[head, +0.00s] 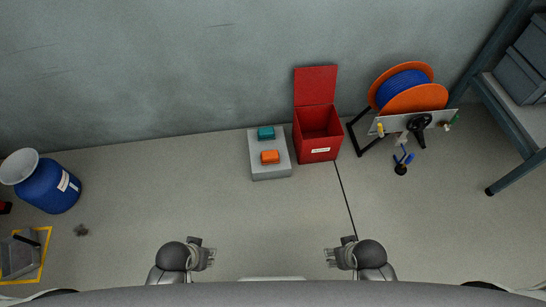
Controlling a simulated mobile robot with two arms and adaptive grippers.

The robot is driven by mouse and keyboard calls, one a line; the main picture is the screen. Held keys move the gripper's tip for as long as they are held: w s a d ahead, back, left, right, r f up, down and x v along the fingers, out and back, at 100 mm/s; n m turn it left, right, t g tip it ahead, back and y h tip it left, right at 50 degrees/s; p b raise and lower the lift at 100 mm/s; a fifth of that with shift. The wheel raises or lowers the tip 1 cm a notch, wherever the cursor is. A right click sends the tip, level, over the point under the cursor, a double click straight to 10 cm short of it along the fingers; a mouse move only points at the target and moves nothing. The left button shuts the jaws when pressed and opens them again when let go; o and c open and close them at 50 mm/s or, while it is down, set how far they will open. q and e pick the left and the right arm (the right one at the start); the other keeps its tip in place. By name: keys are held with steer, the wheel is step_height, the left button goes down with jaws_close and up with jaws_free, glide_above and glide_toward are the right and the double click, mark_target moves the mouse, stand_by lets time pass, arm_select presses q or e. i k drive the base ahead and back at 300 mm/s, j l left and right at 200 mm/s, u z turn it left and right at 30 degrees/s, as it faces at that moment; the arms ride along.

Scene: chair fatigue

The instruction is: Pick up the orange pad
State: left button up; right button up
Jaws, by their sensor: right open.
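The orange pad (270,157) lies on top of a low grey block (271,174) on the floor, near the middle of the head view. A teal pad (266,133) lies just behind it on the same block. My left gripper (208,257) is low in the view, in front of the block and to its left, touching nothing I can see. Its fingers are too small to tell their opening. My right gripper (332,257) is open and empty, in front of the block and to its right. Both are well apart from the pads.
A red bin (318,147) with its lid up stands right of the block. Farther right are a cable reel (410,90) on a stand and a shelf (515,92). A blue drum (48,186) stands at left. The floor before the block is clear.

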mark_target(270, 157)
steer(key=i+l+u, duration=0.1)
steer(key=l, duration=0.2)
steer(key=i+l+u, duration=0.15)
steer(key=l, duration=0.15)
steer(key=i+l+u, duration=0.1)
steer(key=l, duration=0.2)
steer(key=i+l+u, duration=0.15)
steer(key=l, duration=0.2)
